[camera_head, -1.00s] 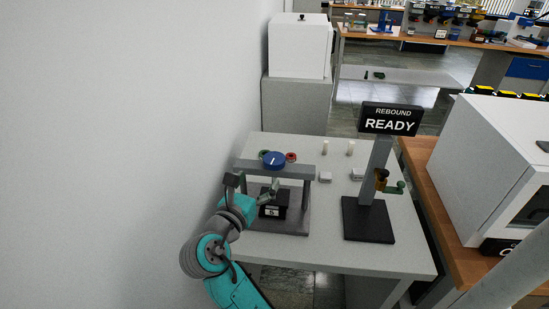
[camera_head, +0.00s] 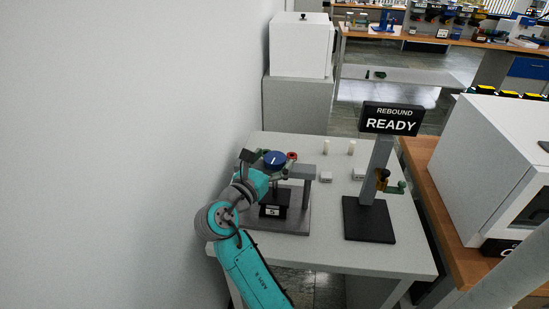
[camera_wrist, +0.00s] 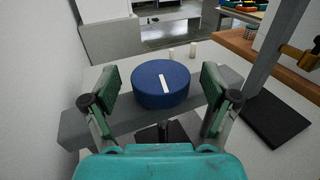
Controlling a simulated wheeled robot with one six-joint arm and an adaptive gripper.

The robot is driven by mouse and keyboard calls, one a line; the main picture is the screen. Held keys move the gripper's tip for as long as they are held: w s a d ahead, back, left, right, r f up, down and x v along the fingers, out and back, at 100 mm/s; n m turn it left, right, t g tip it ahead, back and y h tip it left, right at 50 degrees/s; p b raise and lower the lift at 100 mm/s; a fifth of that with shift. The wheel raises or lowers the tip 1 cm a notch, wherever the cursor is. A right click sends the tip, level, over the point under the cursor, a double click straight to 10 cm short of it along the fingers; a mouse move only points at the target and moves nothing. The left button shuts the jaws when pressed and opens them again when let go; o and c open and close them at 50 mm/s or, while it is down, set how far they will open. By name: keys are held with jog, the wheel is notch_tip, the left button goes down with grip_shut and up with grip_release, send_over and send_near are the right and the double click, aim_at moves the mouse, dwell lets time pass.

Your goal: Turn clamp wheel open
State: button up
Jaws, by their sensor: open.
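The blue clamp wheel (camera_head: 274,159) with a white stripe on its top sits on the grey crossbar (camera_head: 299,172) of a small press. In the wrist view the wheel (camera_wrist: 160,84) lies between the two green fingers of my gripper (camera_wrist: 161,90). The fingers are open, one on each side, with a visible gap to the wheel. The white stripe is nearly upright in that view, tilted slightly. In the head view my wrist hides the left part of the press, and the fingers are mostly hidden. A black block (camera_head: 273,211) sits under the crossbar on the press base.
A "REBOUND READY" sign (camera_head: 390,118) stands on a post with a black base (camera_head: 368,220) to the right. A red ring (camera_head: 292,155) shows behind the wheel. Small white pieces (camera_head: 326,176) lie on the table (camera_head: 330,250). A wall (camera_head: 110,150) is close on the left.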

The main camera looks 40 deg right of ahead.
jog(key=shift+w+d, duration=0.15)
jog(key=shift+d, duration=0.4)
jog(key=c, duration=1.2)
jog(key=shift+o, duration=0.2)
jog(key=shift+n+t, duration=0.4)
jog(key=shift+t, duration=0.2)
jog(key=n+t+y, duration=0.3)
jog(key=t, duration=0.1)
jog(key=shift+t, duration=0.3)
jog(key=shift+n+t+y, duration=2.1)
jog(key=shift+y, duration=0.1)
